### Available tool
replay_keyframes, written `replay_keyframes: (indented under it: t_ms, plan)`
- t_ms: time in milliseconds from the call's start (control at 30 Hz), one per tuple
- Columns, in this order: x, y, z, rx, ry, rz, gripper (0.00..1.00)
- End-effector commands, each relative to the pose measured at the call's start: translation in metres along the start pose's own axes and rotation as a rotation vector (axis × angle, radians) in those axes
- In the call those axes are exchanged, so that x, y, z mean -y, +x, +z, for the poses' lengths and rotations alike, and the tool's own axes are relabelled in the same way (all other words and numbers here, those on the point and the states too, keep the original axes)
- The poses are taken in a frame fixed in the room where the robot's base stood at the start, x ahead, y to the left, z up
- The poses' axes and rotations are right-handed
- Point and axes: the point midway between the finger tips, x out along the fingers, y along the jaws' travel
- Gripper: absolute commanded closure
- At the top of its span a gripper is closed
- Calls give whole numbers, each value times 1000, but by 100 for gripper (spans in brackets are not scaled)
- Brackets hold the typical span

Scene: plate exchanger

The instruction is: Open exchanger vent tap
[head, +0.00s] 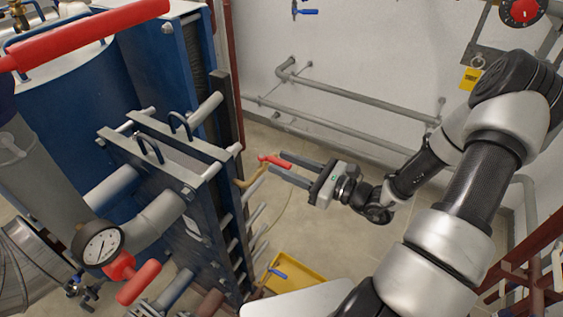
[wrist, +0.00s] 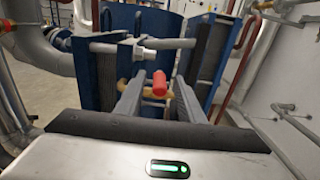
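The vent tap has a red lever handle (head: 275,161) and a brass body (head: 250,178) at the right side of the blue plate exchanger. In the wrist view the red handle (wrist: 159,84) points toward the camera, with the brass body (wrist: 131,88) behind it. My gripper (head: 277,164) is open, its two fingers reaching toward the tap from the right. In the wrist view the handle shows between the fingers of my gripper (wrist: 158,92), with a gap visible on each side. Contact cannot be told.
The blue exchanger frame (head: 175,215) stands left, with bars and grey pipes. A pressure gauge (head: 99,243) and another red handle (head: 139,283) are at lower left. A yellow tray (head: 300,272) lies below. Pipes (head: 350,105) run along the back wall. Open floor lies between.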

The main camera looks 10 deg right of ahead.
Motion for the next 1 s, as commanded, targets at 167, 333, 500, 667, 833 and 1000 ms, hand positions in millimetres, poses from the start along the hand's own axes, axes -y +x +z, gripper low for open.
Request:
replay_keyframes:
  t_ms: [167,333,500,667,833,1000]
  plan:
    - [0,12,0,-1,0,1,65]
    - [0,13,0,-1,0,0,65]
    - [0,13,0,-1,0,0,75]
    - [0,13,0,0,0,0,100]
    - [0,13,0,0,0,0,100]
    - [1,13,0,0,-1,13,100]
